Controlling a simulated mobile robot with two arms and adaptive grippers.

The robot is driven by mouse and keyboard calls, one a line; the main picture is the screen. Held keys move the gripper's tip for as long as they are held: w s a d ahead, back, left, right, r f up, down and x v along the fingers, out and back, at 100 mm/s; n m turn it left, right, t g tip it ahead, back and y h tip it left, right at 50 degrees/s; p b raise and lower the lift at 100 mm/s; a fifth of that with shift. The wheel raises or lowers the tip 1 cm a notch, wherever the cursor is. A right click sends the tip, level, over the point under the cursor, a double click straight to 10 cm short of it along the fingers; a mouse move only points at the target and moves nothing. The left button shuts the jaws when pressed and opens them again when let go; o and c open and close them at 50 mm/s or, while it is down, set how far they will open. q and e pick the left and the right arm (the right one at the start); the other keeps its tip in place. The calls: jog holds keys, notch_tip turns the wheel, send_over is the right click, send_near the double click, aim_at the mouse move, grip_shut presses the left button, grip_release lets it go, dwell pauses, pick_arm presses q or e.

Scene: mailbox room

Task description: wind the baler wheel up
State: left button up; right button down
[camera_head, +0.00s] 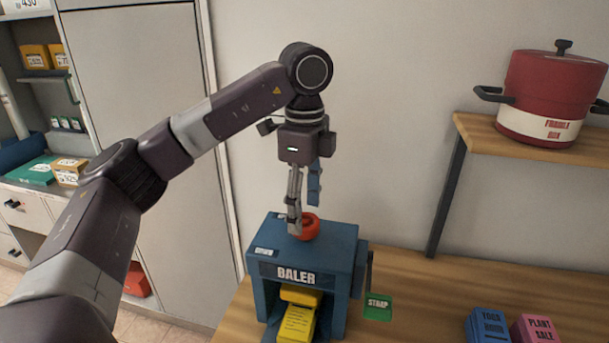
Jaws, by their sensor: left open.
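The baler (349,253) is a blue box frame with a "BALER" label, standing on the wooden bench. Its orange-red wheel (311,228) sits on top. Yellow bundles (298,322) lie in its open front. My left gripper (303,219) points down at the wheel, with its fingers open. One grey finger reaches down in front of the wheel's left part, and a bluish finger is above and behind it. I cannot tell whether the fingers touch the wheel. My right gripper is not in view.
A green "STRAP" tag (378,306) is at the baler's right side. Blue (487,326) and pink (534,329) stacks stand at the bench's front right. A red pot (552,90) sits on a raised shelf (478,133). The bench between is clear. A tall grey cabinet (140,90) is at left.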

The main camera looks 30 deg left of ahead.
aim_at(304, 219)
pick_arm(q)
notch_tip(304, 219, up, 10)
dwell(0.5)
jog(key=shift+f, duration=0.1)
